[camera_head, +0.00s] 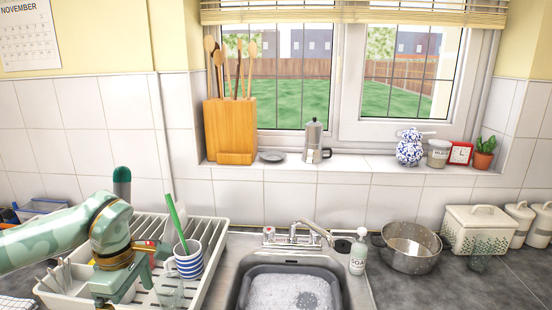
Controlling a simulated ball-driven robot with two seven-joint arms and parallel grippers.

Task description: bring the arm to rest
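My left arm comes in from the left. Its green gripper (125,288) points down over the white dish rack (214,262), with its fingers apart and nothing visible between them. A blue-and-white striped cup (188,263) with a green stick-like item (177,222) in it stands in the rack, to the right of the gripper. A clear glass (171,293) is close to the gripper's right finger; I cannot tell whether they touch. My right gripper is not in view.
The sink (238,288) holds soapy water. A soap bottle (358,252) and a metal pot (410,247) stand right of it. A faucet (293,233) rises behind. Cutlery (62,277) is at the rack's left. The counter (440,290) at front right is clear.

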